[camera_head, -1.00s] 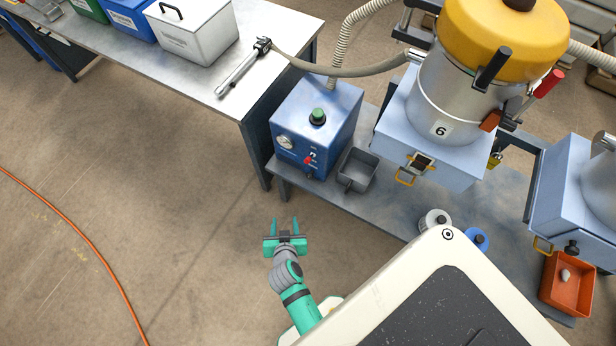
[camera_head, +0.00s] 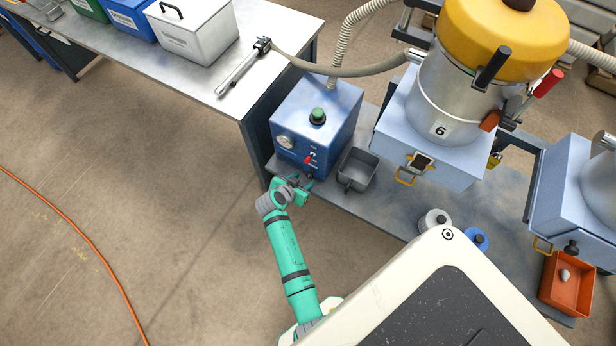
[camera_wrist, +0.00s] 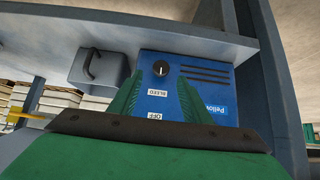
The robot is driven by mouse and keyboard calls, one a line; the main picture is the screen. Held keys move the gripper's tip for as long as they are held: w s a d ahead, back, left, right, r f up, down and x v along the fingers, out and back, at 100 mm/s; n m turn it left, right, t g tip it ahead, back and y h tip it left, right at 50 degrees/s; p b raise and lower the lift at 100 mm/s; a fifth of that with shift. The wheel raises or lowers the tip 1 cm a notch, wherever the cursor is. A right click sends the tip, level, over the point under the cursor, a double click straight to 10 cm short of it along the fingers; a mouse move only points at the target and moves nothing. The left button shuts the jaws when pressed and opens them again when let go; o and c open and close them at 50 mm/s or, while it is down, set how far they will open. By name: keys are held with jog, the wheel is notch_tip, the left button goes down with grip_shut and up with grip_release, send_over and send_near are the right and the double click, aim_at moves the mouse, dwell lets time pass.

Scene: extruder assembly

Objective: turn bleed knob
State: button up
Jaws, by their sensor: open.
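The bleed knob (camera_wrist: 160,68) is a small round black knob with a white mark, on the front of the blue box (camera_wrist: 217,88). A white BLEED label sits beside it. In the head view the same blue box (camera_head: 318,118) stands on the low bench, and I cannot pick out the knob clearly there. My gripper (camera_head: 303,184) is close to the lower front of the box. In the wrist view my gripper (camera_wrist: 160,76) is open, its green fingers apart on either side of the line to the knob. I cannot tell whether they touch the box.
A grey open tray (camera_head: 358,169) stands just right of the box. The box front also has a gauge (camera_head: 285,142) and a red switch (camera_head: 308,160). The low bench (camera_head: 398,208) edge runs below. Open floor (camera_head: 170,220) lies to the left.

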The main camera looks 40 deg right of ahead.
aim_at(309, 176)
jog(key=x, duration=0.5)
jog(key=shift+w+d+f, duration=0.2)
jog(key=shift+w+f, duration=0.05)
jog(key=shift+f, duration=0.05)
jog(key=c, duration=1)
